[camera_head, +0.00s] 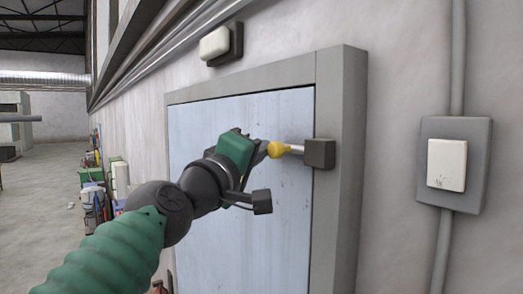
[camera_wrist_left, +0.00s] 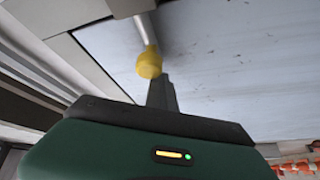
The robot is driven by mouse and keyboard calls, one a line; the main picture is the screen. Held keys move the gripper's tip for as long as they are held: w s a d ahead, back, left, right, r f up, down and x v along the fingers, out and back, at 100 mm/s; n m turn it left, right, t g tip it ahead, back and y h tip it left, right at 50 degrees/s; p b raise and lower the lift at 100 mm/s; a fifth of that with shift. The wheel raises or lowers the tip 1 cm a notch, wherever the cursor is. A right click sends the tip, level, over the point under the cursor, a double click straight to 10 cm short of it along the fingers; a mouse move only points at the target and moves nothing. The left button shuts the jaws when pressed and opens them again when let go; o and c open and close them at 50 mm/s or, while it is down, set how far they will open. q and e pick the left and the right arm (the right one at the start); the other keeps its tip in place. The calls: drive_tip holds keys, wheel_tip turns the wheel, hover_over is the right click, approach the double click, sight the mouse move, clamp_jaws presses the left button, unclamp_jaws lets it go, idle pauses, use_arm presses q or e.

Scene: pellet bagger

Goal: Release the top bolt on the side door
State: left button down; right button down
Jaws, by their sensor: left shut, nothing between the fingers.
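The side door (camera_head: 290,225) is a pale blue-grey panel in a grey frame (camera_head: 342,170). The top bolt (camera_head: 278,149) has a yellow knob on a metal rod that runs into a dark block (camera_head: 319,153) at the frame's right side. My left gripper (camera_head: 264,150) is shut and empty, its tips right at the yellow knob; I cannot tell whether they touch. In the left wrist view the yellow knob (camera_wrist_left: 149,63) sits just beyond the shut fingers (camera_wrist_left: 161,93), with the rod (camera_wrist_left: 146,28) behind it. My right gripper is not in view.
A grey box with a white switch plate (camera_head: 447,164) is on the wall right of the door, with conduit above and below. A small white lamp (camera_head: 214,43) is above the frame. Crates and clutter (camera_head: 95,180) stand along the wall at left; open floor lies further left.

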use_arm(q)
drive_tip(key=shift+s+d+r, duration=0.1)
drive_tip(key=shift+s+d, duration=0.05)
drive_tip(key=shift+s, duration=0.05)
drive_tip(key=c, duration=2.1)
unclamp_jaws()
drive_tip(key=o, duration=0.9)
drive_tip(key=shift+o, duration=0.2)
drive_tip(key=b+v, duration=0.9)
drive_tip(key=v, duration=0.8)
drive_tip(key=shift+w, duration=0.2)
drive_tip(key=shift+w, duration=0.1)
